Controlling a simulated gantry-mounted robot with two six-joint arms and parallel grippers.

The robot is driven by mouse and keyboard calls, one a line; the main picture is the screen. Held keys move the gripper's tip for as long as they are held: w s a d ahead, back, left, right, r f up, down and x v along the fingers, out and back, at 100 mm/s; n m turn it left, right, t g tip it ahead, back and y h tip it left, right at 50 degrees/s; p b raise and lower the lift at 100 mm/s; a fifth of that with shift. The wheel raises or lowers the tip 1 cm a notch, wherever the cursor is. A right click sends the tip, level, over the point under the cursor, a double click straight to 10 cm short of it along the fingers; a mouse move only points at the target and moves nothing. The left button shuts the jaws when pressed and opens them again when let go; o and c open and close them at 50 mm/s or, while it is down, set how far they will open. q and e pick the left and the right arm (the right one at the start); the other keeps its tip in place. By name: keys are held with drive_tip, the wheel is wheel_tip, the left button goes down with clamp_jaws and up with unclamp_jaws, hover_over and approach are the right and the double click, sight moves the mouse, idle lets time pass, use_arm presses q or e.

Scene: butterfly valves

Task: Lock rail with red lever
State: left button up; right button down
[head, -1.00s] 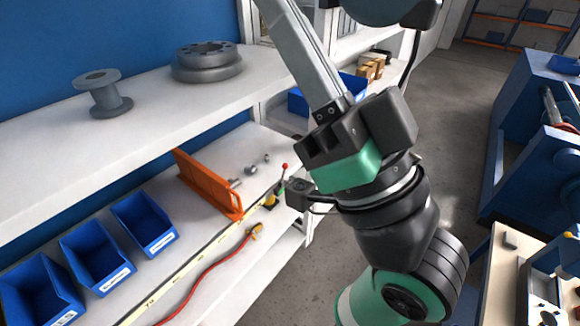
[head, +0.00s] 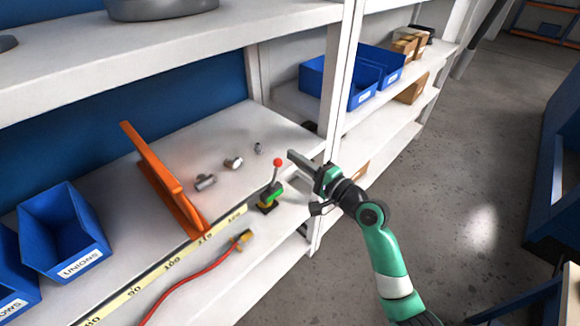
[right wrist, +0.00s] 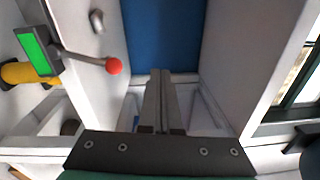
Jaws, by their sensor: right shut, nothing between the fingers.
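My left gripper is not in view.
An orange plate (head: 165,182) stands left of the lever. Small metal fittings (head: 205,182) lie behind it. A red hose (head: 190,283) with a yellow end lies in front of the rail. A white shelf post (head: 335,110) rises right of the lever. Blue bins (head: 65,230) stand left.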

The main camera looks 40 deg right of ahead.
sight(275, 173)
use_arm(q)
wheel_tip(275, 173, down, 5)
drive_tip(key=b, duration=0.2)
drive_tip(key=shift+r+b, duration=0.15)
drive_tip(key=shift+b, duration=0.2)
use_arm(e)
drive_tip(key=s+d+f+m+h, duration=0.1)
drive_tip(key=s+d+f, duration=0.1)
drive_tip(key=d+f, duration=0.4)
wheel_tip(275, 173, down, 2)
drive_tip(key=shift+s+f+m+g+h, duration=0.2)
drive_tip(key=shift+s+m+g+h, duration=0.1)
drive_tip(key=shift+s+h, duration=0.1)
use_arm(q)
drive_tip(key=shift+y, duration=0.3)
use_arm(e)
drive_tip(key=shift+w, duration=0.15)
use_arm(q)
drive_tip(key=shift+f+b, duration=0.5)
drive_tip(key=shift+b, duration=0.05)
use_arm(e)
drive_tip(key=w+a, duration=0.3)
drive_tip(key=w, duration=0.5)
drive_tip(key=shift+w+r, duration=0.25)
drive_tip(key=shift+w, duration=0.15)
drive_tip(key=shift+a, duration=0.15)
